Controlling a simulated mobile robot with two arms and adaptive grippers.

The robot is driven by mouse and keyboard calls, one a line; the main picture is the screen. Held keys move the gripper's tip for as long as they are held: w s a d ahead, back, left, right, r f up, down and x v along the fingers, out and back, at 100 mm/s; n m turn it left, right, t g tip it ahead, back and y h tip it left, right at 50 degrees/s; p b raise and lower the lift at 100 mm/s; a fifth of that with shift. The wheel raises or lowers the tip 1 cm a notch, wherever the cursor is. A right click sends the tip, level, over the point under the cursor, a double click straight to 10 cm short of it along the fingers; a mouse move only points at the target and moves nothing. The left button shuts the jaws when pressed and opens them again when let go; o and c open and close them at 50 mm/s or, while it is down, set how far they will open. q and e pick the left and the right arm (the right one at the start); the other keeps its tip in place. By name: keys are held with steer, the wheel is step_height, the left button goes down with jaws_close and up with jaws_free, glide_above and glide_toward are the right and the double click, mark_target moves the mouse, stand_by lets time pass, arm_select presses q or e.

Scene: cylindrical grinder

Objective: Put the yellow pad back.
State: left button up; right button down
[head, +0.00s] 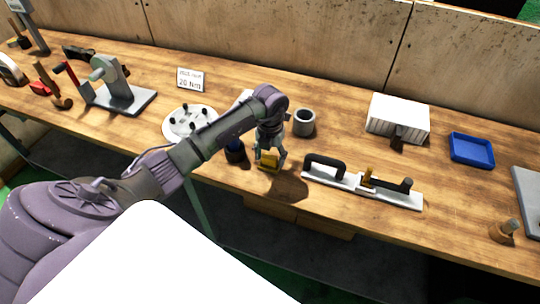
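The yellow pad (268,159) is a small yellow block at the tips of my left gripper (268,163), near the front edge of the bench. The gripper points down and its fingers sit on either side of the pad, so it looks held. I cannot tell whether the pad touches the bench top. A shadow lies to the right of it. My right gripper is not in the head view.
The wooden bench (340,230) holds a round plate with black pegs (187,127), a grey cup (304,122), a black-handled long tool (360,186), a white ribbed block (398,115) and a blue tray (471,150). Bare wood lies right of the long tool.

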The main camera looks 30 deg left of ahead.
mark_target(270, 156)
arm_select(q)
steer(key=shift+r, duration=0.15)
steer(key=shift+r, duration=0.15)
step_height(270, 156, up, 12)
steer(key=b, duration=0.3)
steer(key=shift+f, duration=0.2)
stand_by(0.3)
